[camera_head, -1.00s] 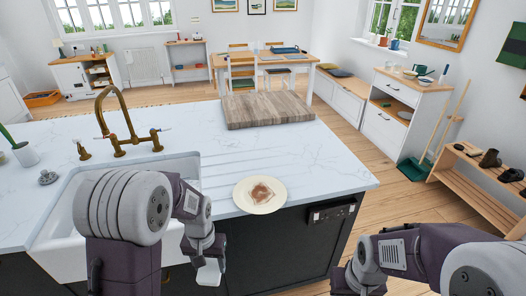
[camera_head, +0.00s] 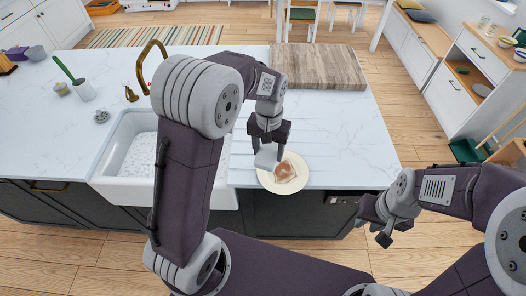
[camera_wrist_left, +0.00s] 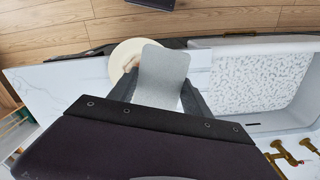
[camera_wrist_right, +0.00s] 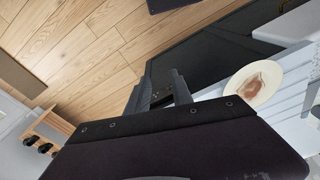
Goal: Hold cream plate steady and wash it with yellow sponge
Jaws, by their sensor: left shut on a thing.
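The cream plate (camera_head: 303,178) lies on the white counter near its front edge, right of the sink, with a brown stain (camera_head: 285,171) in its middle. My left gripper (camera_head: 267,147) is shut on a flat light-grey pad (camera_head: 266,157), at the plate's upper-left edge; I cannot tell if the pad touches the plate. In the left wrist view the pad (camera_wrist_left: 160,78) hides part of the plate (camera_wrist_left: 119,55). No yellow sponge can be made out. My right gripper (camera_head: 378,222) is open and empty, in front of the counter, right of and apart from the plate (camera_wrist_right: 240,90).
The white sink (camera_head: 125,165) with a brass faucet (camera_head: 150,55) is left of the plate. A wooden board (camera_head: 320,66) lies behind it on the counter. The counter right of the plate (camera_head: 355,140) is clear.

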